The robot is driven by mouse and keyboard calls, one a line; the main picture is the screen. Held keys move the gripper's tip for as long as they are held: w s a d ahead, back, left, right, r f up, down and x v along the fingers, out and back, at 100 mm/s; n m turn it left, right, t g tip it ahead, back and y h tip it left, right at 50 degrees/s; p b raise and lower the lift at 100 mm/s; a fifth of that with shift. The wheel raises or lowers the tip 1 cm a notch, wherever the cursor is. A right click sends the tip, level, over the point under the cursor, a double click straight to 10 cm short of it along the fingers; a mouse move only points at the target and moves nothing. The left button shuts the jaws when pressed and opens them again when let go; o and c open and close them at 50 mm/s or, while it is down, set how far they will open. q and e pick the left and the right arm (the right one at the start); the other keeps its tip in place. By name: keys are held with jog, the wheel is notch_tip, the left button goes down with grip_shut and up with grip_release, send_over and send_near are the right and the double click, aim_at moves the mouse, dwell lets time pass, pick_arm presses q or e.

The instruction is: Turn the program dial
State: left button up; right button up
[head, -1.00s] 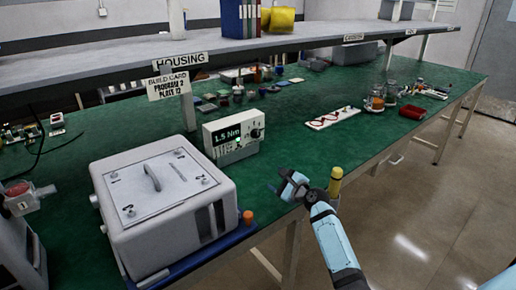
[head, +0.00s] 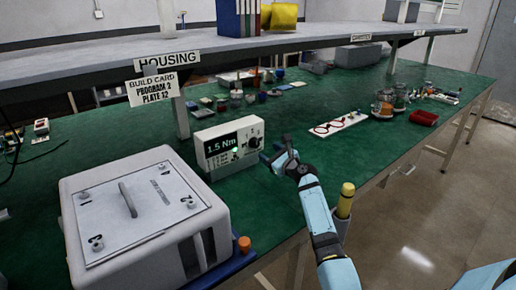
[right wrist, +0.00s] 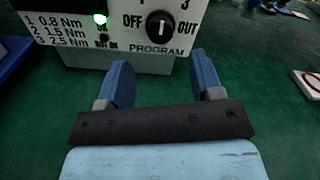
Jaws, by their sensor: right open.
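The program dial (right wrist: 160,25) is a round black knob with a white mark, on the front of a white controller box (head: 212,160) whose display reads 1.5 Nm. In the right wrist view the mark stands about upright, between OFF on the left and OUT on the right, with PROGRAM printed below. The dial also shows in the head view (head: 254,142). My right gripper (right wrist: 163,72) is open and empty. Its two blue fingers point at the box, just short of and below the dial, apart from it. My left gripper is not in view.
A green light (right wrist: 100,19) glows left of the dial, beside a printed torque list. A build card (head: 152,89) hangs above; its program number looks like 3. A white housing (head: 146,220) stands front left. A white strip with red loops (head: 341,123) lies to the right.

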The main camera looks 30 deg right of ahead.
aim_at(257, 145)
jog(key=w, duration=0.2)
jog(key=w+b, duration=0.1)
jog(key=w, duration=0.4)
jog(key=shift+w+a, duration=0.1)
jog(key=shift+a, duration=0.15)
jog(key=c, duration=0.9)
